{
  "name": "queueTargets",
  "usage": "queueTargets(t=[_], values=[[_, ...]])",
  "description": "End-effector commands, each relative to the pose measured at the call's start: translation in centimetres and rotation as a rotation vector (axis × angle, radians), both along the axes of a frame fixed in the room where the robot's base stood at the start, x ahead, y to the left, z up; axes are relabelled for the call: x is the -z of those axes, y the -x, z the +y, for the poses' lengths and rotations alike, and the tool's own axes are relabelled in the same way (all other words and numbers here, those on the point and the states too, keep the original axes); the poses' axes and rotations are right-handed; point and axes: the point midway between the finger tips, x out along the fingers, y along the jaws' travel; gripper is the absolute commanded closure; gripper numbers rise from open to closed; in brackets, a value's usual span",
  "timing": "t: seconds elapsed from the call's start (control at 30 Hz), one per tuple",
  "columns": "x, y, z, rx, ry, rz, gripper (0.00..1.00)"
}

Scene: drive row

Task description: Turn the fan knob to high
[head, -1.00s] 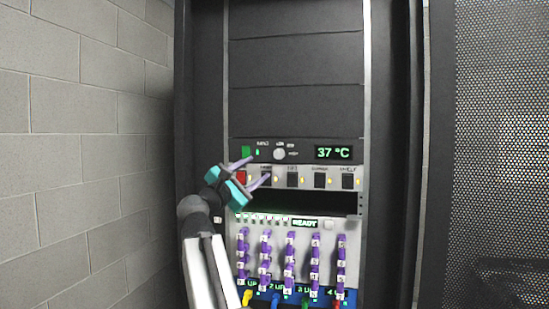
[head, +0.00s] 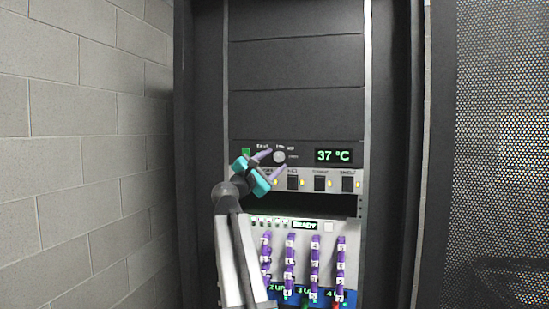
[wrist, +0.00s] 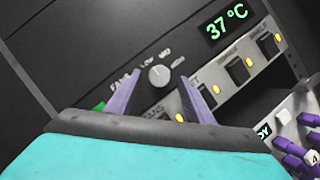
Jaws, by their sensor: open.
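The fan knob (head: 279,156) is a small round grey-white dial on the black panel, left of the green 37 °C display (head: 333,155). In the wrist view the knob (wrist: 159,75) shows between and beyond my fingertips, with the labels FANS, LOW, MID and a blurred one, likely HIGH, around it. A pale mark on the knob is too small to read for sure. My gripper (head: 268,161) is open and empty, just left of and below the knob in the head view. Its two purple fingers also show in the wrist view (wrist: 162,93). They appear apart from the knob.
A row of black switches (head: 320,184) with yellow lights runs just below the knob panel. A green button (head: 246,153) is left of the knob. Purple drive latches (head: 314,262) stand below. A grey block wall (head: 85,160) is at left.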

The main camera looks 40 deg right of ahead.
Motion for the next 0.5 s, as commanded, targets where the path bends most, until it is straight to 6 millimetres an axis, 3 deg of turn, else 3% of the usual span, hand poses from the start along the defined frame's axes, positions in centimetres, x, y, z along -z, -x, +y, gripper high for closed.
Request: queueTargets(t=[0.2,0.5], values=[[-0.7,-0.5,-1.9,0.001,0.0,0.0,0.52],[-0.7,-0.5,-2.3,0.0,0.0,0.0,0.52]])
